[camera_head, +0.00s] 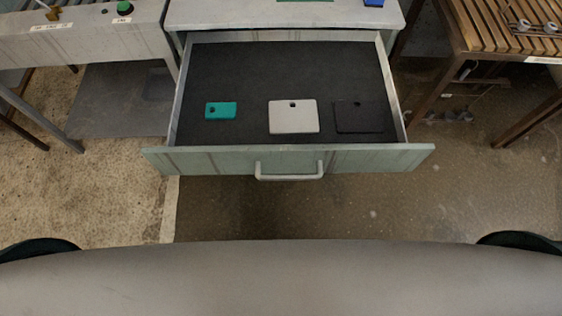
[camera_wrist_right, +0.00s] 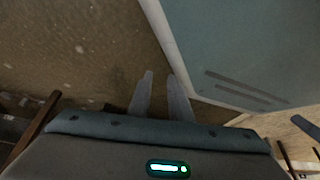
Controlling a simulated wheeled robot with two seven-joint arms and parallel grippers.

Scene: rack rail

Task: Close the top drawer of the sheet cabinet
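The top drawer (camera_head: 290,160) of the sheet cabinet (camera_head: 285,14) is pulled far out in the head view. Its front is pale green with a white bar handle (camera_head: 289,171). Inside, on a dark liner, lie a small teal plate (camera_head: 221,110), a white plate (camera_head: 293,117) and a black plate (camera_head: 358,117), each with a hole or notch. My right gripper (camera_wrist_right: 161,75) shows in the right wrist view, its two fingers apart with nothing between them. A grey-green panel (camera_wrist_right: 245,50) with two dark slots is beyond the fingers. My left gripper is not in view.
A grey bench (camera_head: 85,38) with a green button (camera_head: 124,8) stands left of the cabinet. A slatted wooden table (camera_head: 490,25) stands at the right. The floor (camera_head: 400,205) in front of the drawer is clear. A blue item (camera_head: 373,2) sits on the cabinet top.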

